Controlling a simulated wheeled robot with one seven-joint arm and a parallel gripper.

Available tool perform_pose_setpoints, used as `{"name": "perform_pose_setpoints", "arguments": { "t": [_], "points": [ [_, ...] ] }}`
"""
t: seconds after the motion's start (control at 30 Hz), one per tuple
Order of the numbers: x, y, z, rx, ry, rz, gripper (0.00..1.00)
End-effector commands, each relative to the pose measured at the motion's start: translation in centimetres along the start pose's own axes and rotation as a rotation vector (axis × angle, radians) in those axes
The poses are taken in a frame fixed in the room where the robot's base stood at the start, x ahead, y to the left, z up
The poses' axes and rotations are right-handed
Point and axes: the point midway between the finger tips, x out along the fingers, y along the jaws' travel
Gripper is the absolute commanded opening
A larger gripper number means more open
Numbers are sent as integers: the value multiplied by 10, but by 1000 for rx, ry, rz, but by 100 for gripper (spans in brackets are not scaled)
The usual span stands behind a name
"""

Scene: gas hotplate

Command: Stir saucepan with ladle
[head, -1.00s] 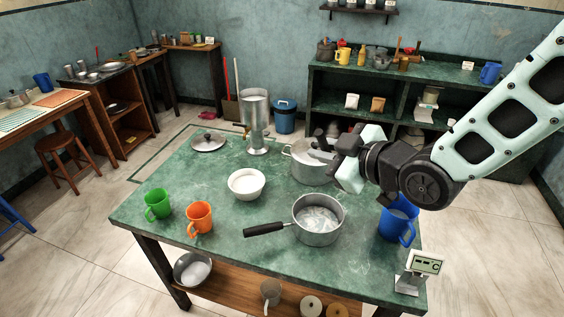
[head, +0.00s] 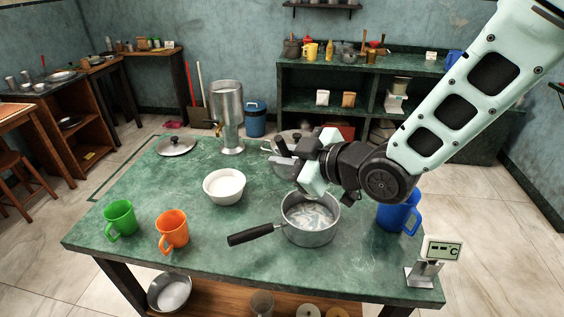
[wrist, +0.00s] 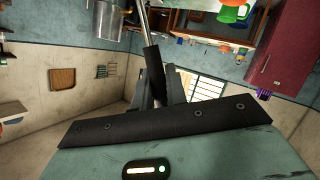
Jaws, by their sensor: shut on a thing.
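The grey metal saucepan (head: 311,232) stands on the green table, its black handle pointing left. Pale, streaked contents show inside it. My gripper (head: 283,158) is above the table, beyond the saucepan and up and left of its rim in the head view. In the wrist view my gripper (wrist: 158,92) is shut on the black handle of the ladle (wrist: 153,62). The ladle's metal shaft runs up out of that picture, so its bowl is hidden. I cannot make out the ladle in the head view.
A metal pot (head: 270,147) stands behind my gripper, partly covered. A white bowl (head: 224,198), orange mug (head: 172,229) and green mug (head: 120,219) are left. A blue mug (head: 392,219) and scale-like display (head: 440,250) are right. A metal dispenser (head: 228,110) stands at the back.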

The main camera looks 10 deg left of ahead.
Motion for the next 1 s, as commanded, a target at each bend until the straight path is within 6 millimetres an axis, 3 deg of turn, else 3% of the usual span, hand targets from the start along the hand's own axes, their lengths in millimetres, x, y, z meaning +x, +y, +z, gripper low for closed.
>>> {"name": "perform_pose_setpoints", "arguments": {
  "t": [0.6, 1.0],
  "points": [
    [4, 32, 34, 234, 39, -66, 0],
    [18, 11, 68, 226, 41, -66, 0]
  ]
}}
